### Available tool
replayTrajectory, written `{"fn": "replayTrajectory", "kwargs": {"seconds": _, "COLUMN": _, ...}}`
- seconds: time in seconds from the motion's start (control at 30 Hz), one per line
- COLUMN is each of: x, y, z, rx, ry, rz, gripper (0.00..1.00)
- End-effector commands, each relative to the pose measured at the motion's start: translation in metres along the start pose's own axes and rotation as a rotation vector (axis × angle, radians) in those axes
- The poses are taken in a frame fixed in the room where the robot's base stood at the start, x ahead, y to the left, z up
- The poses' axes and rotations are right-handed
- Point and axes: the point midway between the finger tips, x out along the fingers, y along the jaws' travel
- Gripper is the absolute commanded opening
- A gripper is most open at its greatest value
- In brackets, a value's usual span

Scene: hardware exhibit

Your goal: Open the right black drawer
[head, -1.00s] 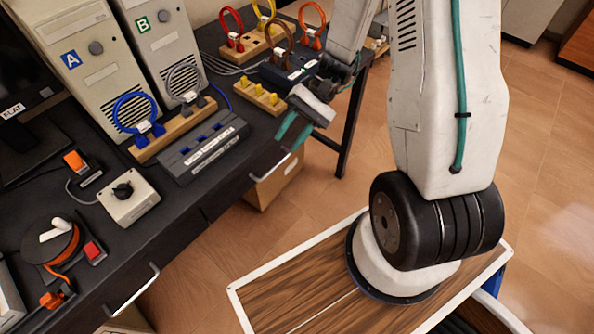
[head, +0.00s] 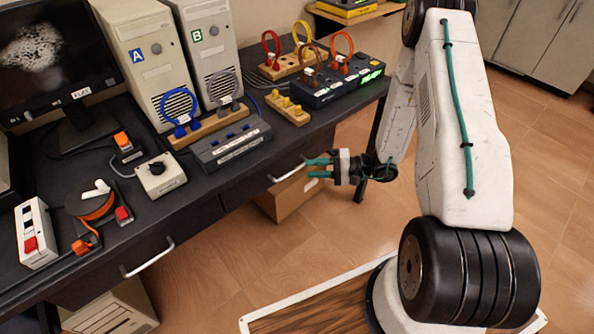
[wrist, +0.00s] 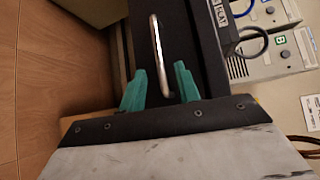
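The right black drawer (head: 262,190) is in the front of the black desk, with a pale metal bar handle (head: 287,173). The drawer looks shut. My gripper (head: 316,168) is off the right end of this handle in the head view, with its green fingers pointing left towards it. In the wrist view my gripper (wrist: 160,75) is open, and the near end of the handle (wrist: 156,45) shows between the two green fingertips. I cannot tell whether either finger touches the handle. Nothing is held.
The left drawer's handle (head: 148,257) is further along the desk front. A cardboard box (head: 289,197) stands on the floor below the right drawer. The desk top holds two computer towers (head: 150,60), cable racks and small devices. Floor to the right is open.

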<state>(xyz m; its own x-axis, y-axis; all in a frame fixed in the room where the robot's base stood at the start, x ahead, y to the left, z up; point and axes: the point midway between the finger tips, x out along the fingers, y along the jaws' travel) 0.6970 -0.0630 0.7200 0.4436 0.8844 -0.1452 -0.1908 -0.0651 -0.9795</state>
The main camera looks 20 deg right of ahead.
Motion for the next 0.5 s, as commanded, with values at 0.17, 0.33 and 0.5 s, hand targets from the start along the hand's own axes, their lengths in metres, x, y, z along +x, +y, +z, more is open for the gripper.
{"fn": "replayTrajectory", "kwargs": {"seconds": 0.17, "x": 0.029, "y": 0.000, "z": 0.001, "rx": 0.002, "ry": -0.004, "rz": 0.001, "gripper": 0.32}}
{"fn": "replayTrajectory", "kwargs": {"seconds": 0.33, "x": 0.054, "y": 0.000, "z": 0.001, "rx": 0.002, "ry": -0.004, "rz": 0.001, "gripper": 0.32}}
{"fn": "replayTrajectory", "kwargs": {"seconds": 0.5, "x": 0.067, "y": 0.000, "z": 0.001, "rx": 0.003, "ry": -0.004, "rz": 0.001, "gripper": 0.32}}
